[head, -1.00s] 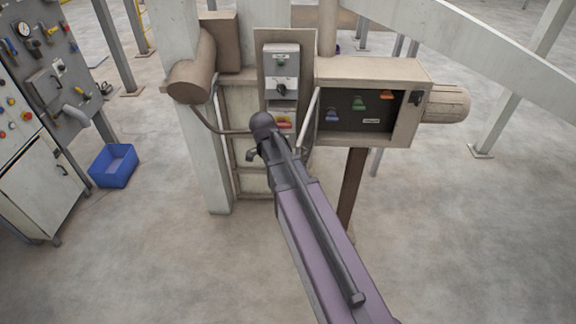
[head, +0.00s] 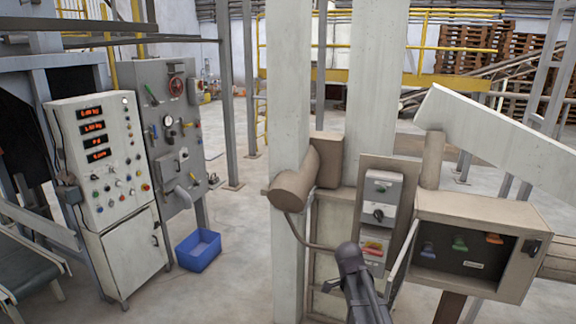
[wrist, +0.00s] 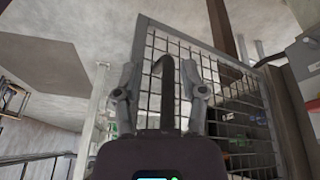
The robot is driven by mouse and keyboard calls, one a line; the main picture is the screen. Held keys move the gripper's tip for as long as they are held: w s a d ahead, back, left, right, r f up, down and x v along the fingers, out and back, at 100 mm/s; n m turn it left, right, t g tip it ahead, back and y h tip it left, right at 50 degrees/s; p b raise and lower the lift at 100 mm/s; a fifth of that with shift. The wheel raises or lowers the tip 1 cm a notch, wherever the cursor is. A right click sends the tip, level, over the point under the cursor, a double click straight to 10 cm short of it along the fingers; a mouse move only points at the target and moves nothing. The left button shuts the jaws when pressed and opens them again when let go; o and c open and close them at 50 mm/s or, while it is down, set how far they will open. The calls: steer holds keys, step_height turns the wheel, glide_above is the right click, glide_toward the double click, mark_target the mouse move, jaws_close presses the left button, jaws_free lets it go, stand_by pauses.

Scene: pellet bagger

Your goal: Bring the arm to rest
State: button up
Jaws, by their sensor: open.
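My arm (head: 360,285) reaches up from the bottom edge of the head view, in front of the grey post and the brown switch panel (head: 397,168). My gripper's fingers do not show clearly in the head view. In the wrist view my gripper (wrist: 159,68) is open, its two grey fingers apart. I cannot tell how far the bar is from the fingers.
A brown box (head: 470,215) with blue, green and orange levers stands right of the arm. A control cabinet (head: 110,150) with red displays stands at left, a gauge panel (head: 170,125) beside it. A blue bin (head: 198,250) sits on the floor. Open floor lies around the bin.

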steer(key=s+a+f+n+y+b, duration=0.1)
steer(key=s+a+n, duration=0.2)
steer(key=n, duration=0.6)
steer(key=s+a+f+n+t+y+b, duration=0.1)
steer(key=s+a+f+n+y, duration=0.1)
steer(key=s+n, duration=0.5)
steer(key=a+n, duration=0.1)
steer(key=n, duration=0.1)
steer(key=shift+f+n+y, duration=0.25)
steer(key=shift+n+y, duration=0.05)
steer(key=shift+n, duration=0.1)
steer(key=shift+s, duration=0.1)
